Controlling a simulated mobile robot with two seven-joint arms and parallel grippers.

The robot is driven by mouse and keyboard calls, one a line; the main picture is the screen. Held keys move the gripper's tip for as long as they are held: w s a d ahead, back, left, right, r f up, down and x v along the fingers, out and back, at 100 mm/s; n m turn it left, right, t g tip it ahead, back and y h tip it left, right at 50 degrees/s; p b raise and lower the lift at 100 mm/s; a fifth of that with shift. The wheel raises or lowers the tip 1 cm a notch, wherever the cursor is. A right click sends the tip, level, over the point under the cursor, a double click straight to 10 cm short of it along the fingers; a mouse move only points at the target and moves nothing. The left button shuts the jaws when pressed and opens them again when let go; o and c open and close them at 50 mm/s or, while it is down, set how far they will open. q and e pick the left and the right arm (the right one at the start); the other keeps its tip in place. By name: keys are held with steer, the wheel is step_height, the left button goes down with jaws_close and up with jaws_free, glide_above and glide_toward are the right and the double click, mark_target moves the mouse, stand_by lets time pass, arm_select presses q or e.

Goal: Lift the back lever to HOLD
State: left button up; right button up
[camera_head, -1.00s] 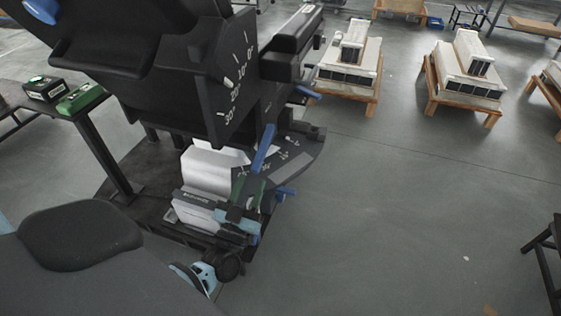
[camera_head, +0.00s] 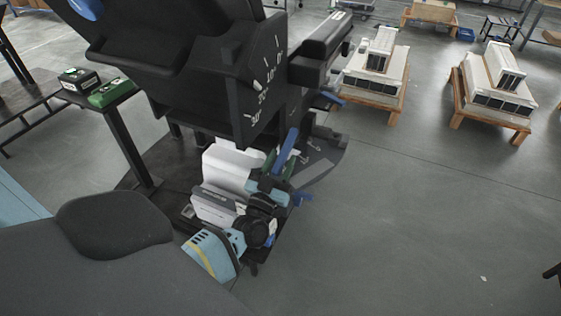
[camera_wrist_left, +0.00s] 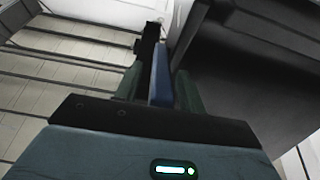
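A black machine (camera_head: 225,85) with an angle scale on its side stands in the middle of the head view. A blue lever (camera_head: 287,150) slants up below the scale. My left gripper (camera_head: 279,163) reaches it from below, with a dark green finger on each side. In the left wrist view the blue lever (camera_wrist_left: 160,77) stands between the two fingers, nearer the right one; they look apart, not clamped. I cannot read a HOLD mark. My right gripper is out of view.
Green and black boxes (camera_head: 108,93) lie on a stand at left.

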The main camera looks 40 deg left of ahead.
arm_select(q)
jaws_close()
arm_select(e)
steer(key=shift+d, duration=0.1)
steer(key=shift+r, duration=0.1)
